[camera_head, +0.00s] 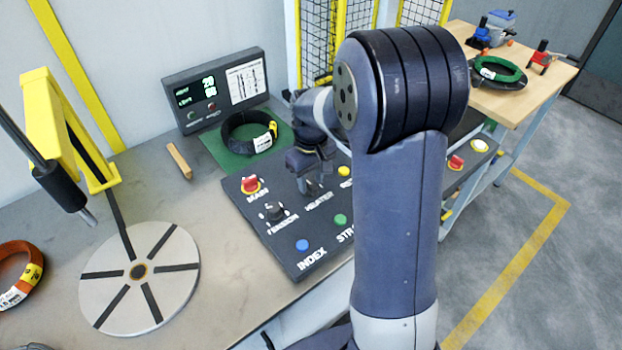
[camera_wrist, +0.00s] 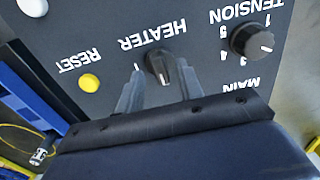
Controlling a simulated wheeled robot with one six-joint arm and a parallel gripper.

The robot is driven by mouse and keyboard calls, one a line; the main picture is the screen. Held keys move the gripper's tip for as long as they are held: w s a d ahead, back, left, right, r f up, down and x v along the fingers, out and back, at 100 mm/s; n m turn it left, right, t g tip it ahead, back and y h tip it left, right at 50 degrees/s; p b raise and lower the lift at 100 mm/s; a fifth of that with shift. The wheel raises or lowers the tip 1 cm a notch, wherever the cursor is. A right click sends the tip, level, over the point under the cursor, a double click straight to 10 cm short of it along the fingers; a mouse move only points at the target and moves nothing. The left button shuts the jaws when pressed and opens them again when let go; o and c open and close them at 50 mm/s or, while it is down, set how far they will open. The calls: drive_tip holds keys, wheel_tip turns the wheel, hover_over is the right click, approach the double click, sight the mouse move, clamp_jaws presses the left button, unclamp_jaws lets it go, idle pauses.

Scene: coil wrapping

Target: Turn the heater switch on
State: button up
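The heater switch (camera_wrist: 160,67) is a dark rotary knob beside the HEATER label, which reads upside down in the wrist view. A pale mark on the knob points toward the lower edge of that view. My gripper (camera_wrist: 160,76) has its two fingers apart, one on each side of the knob, with gaps visible; contact is not clear. In the head view my gripper (camera_head: 311,168) is above the control panel (camera_head: 290,256) at the heater switch (camera_head: 314,188), which it partly hides.
The tension knob (camera_wrist: 252,40) and yellow reset button (camera_wrist: 89,82) flank the heater switch. A red main switch (camera_head: 251,185) is also on the panel. A black coil (camera_head: 232,137) lies on a green mat behind it. A slotted disc (camera_head: 175,258) stands left.

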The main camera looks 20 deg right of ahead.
drive_tip(key=shift+f, duration=0.4)
drive_tip(key=shift+c, duration=0.2)
clamp_jaws()
